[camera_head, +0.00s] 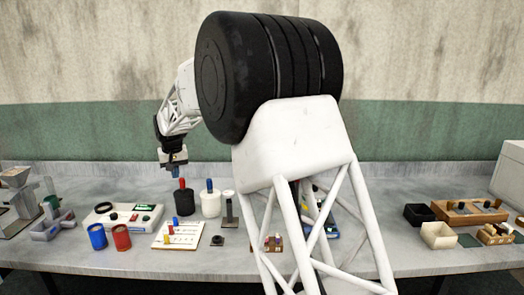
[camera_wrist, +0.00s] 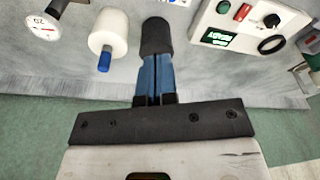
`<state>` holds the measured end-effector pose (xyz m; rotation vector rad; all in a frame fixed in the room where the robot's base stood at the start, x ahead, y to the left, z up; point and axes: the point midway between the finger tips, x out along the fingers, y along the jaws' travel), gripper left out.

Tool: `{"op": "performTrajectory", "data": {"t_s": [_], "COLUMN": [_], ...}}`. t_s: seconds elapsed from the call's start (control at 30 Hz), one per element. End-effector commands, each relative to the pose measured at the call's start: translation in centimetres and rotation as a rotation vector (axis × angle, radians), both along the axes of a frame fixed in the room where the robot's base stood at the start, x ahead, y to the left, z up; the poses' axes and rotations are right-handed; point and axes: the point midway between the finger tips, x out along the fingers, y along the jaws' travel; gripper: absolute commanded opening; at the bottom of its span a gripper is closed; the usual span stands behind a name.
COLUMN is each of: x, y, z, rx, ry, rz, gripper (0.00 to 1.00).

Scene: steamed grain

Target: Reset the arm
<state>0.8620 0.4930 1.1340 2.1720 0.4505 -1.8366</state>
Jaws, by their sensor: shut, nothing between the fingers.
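My gripper (camera_head: 175,173) is at the end of my arm, left of centre in the head view, above the table. Its blue fingers are shut with nothing between them; they also show in the wrist view (camera_wrist: 156,62). Below them stands a black canister (camera_head: 184,205) with a red knob (camera_head: 182,184). In the wrist view the fingertips overlap this black canister (camera_wrist: 157,36), and its knob is hidden. The gripper appears apart from it in the head view.
A white canister (camera_head: 210,206) with a blue knob stands beside the black one. Blue (camera_head: 97,237) and red (camera_head: 121,238) cups stand in front. A control panel (camera_head: 115,215) is left; a wooden tray (camera_head: 450,214) is right. My arm hides part of the table.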

Motion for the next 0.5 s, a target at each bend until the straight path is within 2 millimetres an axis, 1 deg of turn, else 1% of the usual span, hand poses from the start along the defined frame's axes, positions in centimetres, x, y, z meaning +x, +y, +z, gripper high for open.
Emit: {"op": "performTrajectory", "data": {"t_s": [0.03,0.2,0.37,0.5], "x": [-0.5,-2.2,-4.1,-6.0], "y": [-1.5,-5.9,-9.8,-13.2], "z": [0.9,2.8,4.4,5.7], "rx": [0.002,0.003,0.003,0.005], "ry": [-0.002,-0.006,-0.009,-0.012], "rz": [-0.010,-0.034,-0.057,-0.076], "gripper": [0.00,0.00,0.00,0.00]}}
